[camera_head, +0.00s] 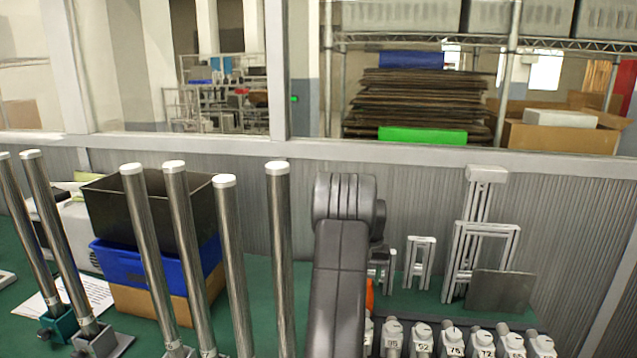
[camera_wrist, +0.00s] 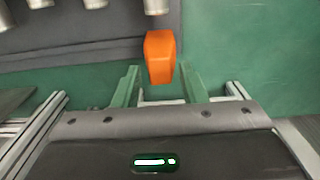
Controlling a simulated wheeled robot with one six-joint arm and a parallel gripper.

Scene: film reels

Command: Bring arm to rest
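My grey arm (camera_head: 339,270) rises at the centre of the head view, folded at its top joint, and hides the table behind it. In the wrist view, the dark body of my gripper (camera_wrist: 160,76) fills the bottom, with a lit indicator. An orange block-like part (camera_wrist: 160,55) shows just ahead of it, between two green prongs. I cannot tell whether the orange part belongs to my gripper or is a separate thing. A bit of orange also shows beside the arm in the head view (camera_head: 370,294). No grasp can be made out.
Tall metal poles (camera_head: 283,260) stand left of the arm. A blue bin (camera_head: 150,268) with a black box (camera_head: 150,212) stands behind them. Numbered grey-white cylinders (camera_head: 453,340) line up at the lower right. Metal frames (camera_head: 420,258) stand behind. A ribbed wall closes the back.

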